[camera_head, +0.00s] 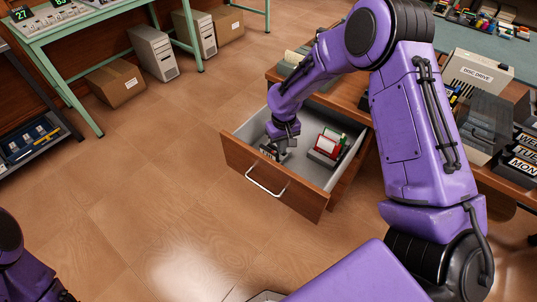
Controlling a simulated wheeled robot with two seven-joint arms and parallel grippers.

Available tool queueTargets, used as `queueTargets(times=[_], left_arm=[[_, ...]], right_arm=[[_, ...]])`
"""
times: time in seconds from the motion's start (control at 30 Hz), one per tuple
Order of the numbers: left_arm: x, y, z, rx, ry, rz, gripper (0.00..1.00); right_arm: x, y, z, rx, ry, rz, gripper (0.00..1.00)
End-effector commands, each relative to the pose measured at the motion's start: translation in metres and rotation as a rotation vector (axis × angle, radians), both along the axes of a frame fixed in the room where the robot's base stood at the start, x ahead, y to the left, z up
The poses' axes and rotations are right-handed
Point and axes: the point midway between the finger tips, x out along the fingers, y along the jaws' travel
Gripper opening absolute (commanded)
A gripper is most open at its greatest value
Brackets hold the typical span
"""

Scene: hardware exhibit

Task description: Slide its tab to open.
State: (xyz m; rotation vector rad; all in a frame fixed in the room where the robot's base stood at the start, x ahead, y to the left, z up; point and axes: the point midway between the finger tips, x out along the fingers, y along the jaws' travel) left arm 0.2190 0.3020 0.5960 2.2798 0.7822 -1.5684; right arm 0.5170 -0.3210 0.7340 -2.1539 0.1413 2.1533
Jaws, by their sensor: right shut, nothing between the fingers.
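My right gripper (281,153) reaches down into an open wooden drawer (272,186) with a grey inside and a silver handle. It is shut and empty. A small dark item (268,152) lies in the drawer right beside the fingertips; I cannot tell if they touch it. A red and white item with green (327,146) lies to the right in the same drawer. No sliding tab can be made out at this size. My left gripper is out of view; only part of my left arm shows at the lower left.
The desk (350,100) above the drawer holds a box labelled "DISC DRIVE" (477,74) and black boxes with day labels (524,160). A green bench (75,22), grey computer cases (153,53) and cardboard boxes (116,82) stand at the back. The left floor is clear.

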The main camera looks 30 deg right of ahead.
Motion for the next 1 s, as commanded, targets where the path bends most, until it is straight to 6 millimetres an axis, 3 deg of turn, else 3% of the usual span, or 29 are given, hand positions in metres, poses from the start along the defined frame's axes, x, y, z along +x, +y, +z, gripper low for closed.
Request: queueTargets(times=[1.0], left_arm=[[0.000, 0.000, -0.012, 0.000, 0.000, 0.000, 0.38]], right_arm=[[0.000, 0.000, -0.026, 0.000, 0.000, 0.000, 0.00]])
